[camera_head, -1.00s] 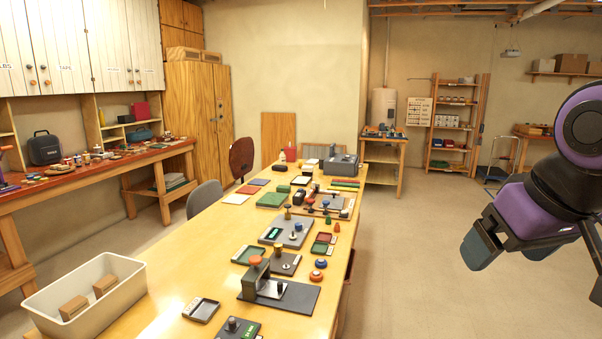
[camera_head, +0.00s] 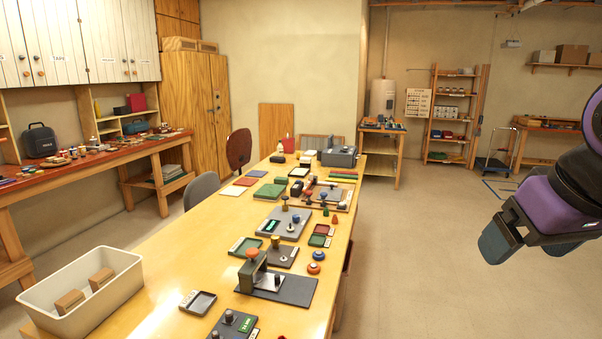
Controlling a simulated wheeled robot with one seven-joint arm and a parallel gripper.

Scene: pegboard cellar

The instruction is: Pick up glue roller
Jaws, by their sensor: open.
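My gripper (camera_head: 528,246) shows at the right edge of the head view, open and empty. It hangs over bare floor, to the right of the long yellow worktable (camera_head: 150,262) and well apart from it. Many small tools and stamp-like items lie on the table, among them a dark press with an orange knob (camera_head: 252,254) and a grey plate with small knobs (camera_head: 285,224). I cannot tell which of these small items, if any, is the glue roller.
A cream bin (camera_head: 120,280) with two brown blocks stands at the table's front left. A grey chair (camera_head: 201,188) is at the table's left side. A side bench (camera_head: 95,164) runs along the left wall. The floor (camera_head: 430,270) right of the table is clear.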

